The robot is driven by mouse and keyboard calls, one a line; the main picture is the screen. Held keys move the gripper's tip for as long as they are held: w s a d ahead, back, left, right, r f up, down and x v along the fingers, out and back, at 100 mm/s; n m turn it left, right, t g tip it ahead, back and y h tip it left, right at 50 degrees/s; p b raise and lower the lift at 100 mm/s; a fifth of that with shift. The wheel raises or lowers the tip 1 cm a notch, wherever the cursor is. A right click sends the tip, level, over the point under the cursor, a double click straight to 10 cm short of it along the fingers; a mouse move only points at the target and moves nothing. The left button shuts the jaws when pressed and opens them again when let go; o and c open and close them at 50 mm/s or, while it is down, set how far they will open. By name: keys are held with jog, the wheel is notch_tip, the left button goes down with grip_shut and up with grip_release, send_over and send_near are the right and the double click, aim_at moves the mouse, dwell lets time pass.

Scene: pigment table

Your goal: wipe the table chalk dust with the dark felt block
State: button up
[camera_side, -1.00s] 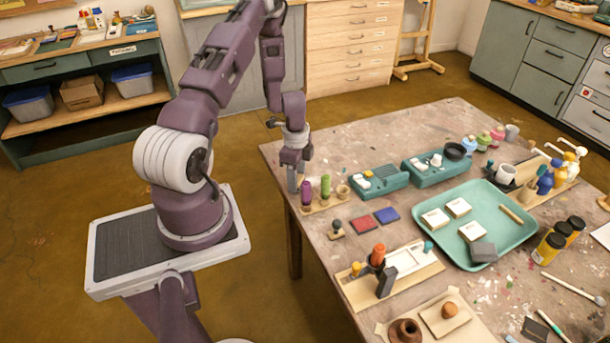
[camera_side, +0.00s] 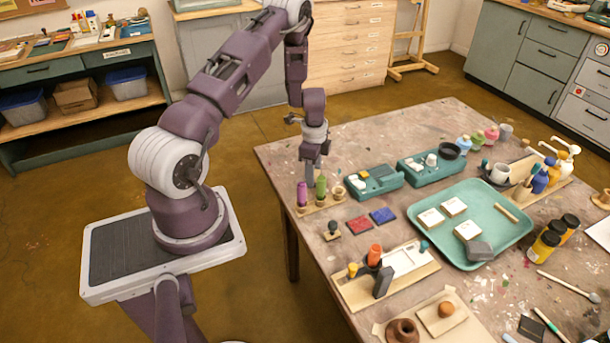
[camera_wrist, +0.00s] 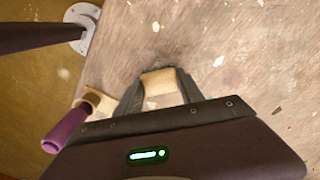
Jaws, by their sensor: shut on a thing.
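My gripper (camera_wrist: 158,90) is shut on a small block (camera_wrist: 160,82) with a tan top. A thin dark edge shows at the block's far side, which fits the felt block; its underside is hidden. In the side view my gripper (camera_side: 310,172) points down at the left end of the table (camera_side: 350,150), low behind the purple and green handled tools, and the held block cannot be made out there. A faint grey smudge (camera_wrist: 150,54) lies on the table just beyond the block in the wrist view; I cannot tell whether it is chalk dust.
A rack holds a purple-handled tool (camera_side: 302,194) and a green-handled tool (camera_side: 321,186) close to my gripper. Teal boxes (camera_side: 376,180) stand to the right. A teal tray (camera_side: 515,232) holds pale blocks and a grey block (camera_side: 479,250). A dark block (camera_side: 383,282) stands upright nearer the front.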

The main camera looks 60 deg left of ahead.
jog(key=shift+w, duration=0.85)
jog(key=shift+w+r, duration=0.2)
jog(key=shift+r, duration=0.45)
jog(key=shift+w+r, duration=0.15)
jog(key=shift+r, duration=0.45)
notch_tip(320, 180, up, 6)
jog(key=shift+f, duration=0.15)
